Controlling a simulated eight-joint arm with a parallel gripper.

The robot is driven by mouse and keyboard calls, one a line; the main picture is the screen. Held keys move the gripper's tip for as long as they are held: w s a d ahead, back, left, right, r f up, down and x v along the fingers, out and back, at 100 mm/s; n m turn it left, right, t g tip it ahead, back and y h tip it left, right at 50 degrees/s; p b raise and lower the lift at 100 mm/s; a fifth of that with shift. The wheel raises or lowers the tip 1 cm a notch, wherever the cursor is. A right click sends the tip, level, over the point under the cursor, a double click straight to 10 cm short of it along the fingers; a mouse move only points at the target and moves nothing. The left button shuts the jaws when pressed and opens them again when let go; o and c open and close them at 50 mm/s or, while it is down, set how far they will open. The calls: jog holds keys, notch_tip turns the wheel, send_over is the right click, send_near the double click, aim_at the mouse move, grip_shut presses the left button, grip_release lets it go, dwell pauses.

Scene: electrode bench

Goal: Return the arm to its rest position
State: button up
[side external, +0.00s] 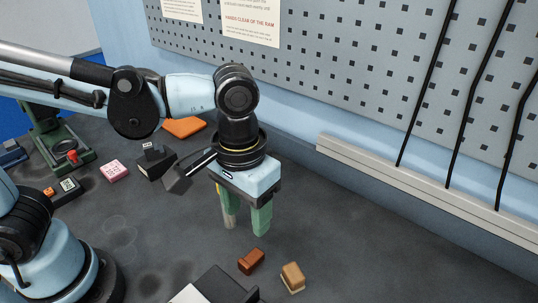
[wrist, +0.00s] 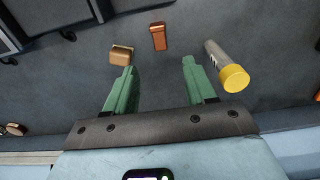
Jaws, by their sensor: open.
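My gripper (side external: 246,212) hangs fingers down over the dark bench in the side view, its green fingers apart. In the wrist view my gripper (wrist: 158,70) is open with nothing between its fingers. A grey cylinder with a yellow cap (wrist: 234,78) stands just outside the right finger in the wrist view. In the side view the grey cylinder (side external: 230,221) is partly hidden by a finger. A copper-brown block (side external: 251,261) and a tan block (side external: 292,276) lie apart on the bench; both also show beyond the fingertips in the wrist view.
A black box (side external: 222,286) sits at the front edge. A green press (side external: 52,140), a pink box (side external: 113,171), a dark block (side external: 154,161) and an orange item (side external: 184,127) are at the left. Cables (side external: 428,85) hang before the pegboard (side external: 350,65). The bench at right is clear.

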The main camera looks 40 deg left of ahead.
jog(key=w+a+t, duration=0.1)
jog(key=a+t, duration=0.2)
jog(key=a, duration=0.6)
jog(key=w+a+r+t, duration=0.1)
jog(key=w+a+t, duration=0.1)
jog(key=a, duration=0.6)
jog(key=shift+w+a+t, duration=0.15)
jog(key=shift+a+t, duration=0.2)
jog(key=shift+t, duration=0.55)
